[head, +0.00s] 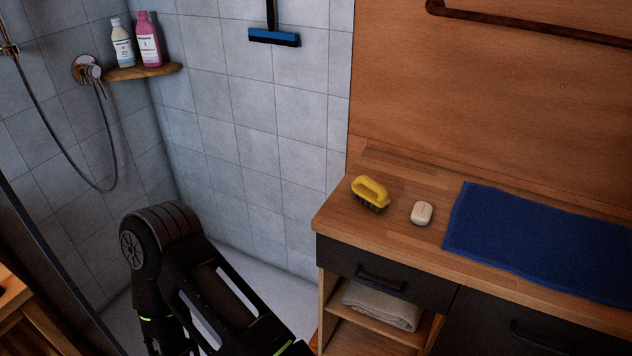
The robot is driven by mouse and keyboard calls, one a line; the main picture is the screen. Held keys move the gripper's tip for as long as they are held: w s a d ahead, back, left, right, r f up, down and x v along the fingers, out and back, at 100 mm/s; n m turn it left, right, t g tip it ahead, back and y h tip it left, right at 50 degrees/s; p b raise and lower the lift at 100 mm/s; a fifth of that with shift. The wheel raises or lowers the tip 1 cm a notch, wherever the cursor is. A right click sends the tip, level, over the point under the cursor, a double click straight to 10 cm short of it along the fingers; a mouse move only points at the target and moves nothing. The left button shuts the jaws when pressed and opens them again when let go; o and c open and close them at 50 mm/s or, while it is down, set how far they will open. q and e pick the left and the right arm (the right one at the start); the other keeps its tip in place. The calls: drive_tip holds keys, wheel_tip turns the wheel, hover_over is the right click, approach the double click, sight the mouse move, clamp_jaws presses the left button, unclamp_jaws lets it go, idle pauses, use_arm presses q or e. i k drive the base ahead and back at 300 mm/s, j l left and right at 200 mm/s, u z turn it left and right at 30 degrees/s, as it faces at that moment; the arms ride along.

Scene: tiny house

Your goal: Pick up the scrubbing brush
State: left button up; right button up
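The scrubbing brush (370,192) has a yellow handle and dark bristles. It lies on the wooden counter top (400,244), near its left end, with the handle upward and bristles down. Nothing touches it. Black links of my own arm show at the lower left, apart from the counter and below the brush in the picture. No fingertips of either gripper can be made out in the head view.
A white soap bar (421,213) lies just right of the brush. A blue towel (540,242) covers the counter further right. Drawers with dark handles (381,278) and a shelf with a folded towel (382,305) are below. A tiled shower wall (240,120) stands at left.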

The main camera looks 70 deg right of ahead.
sight(369, 191)
drive_tip(key=z, duration=2.15)
drive_tip(key=i+j, duration=0.25)
drive_tip(key=i+j+z, duration=0.1)
drive_tip(key=i+j, duration=0.2)
drive_tip(key=j, duration=0.2)
drive_tip(key=z, duration=1.95)
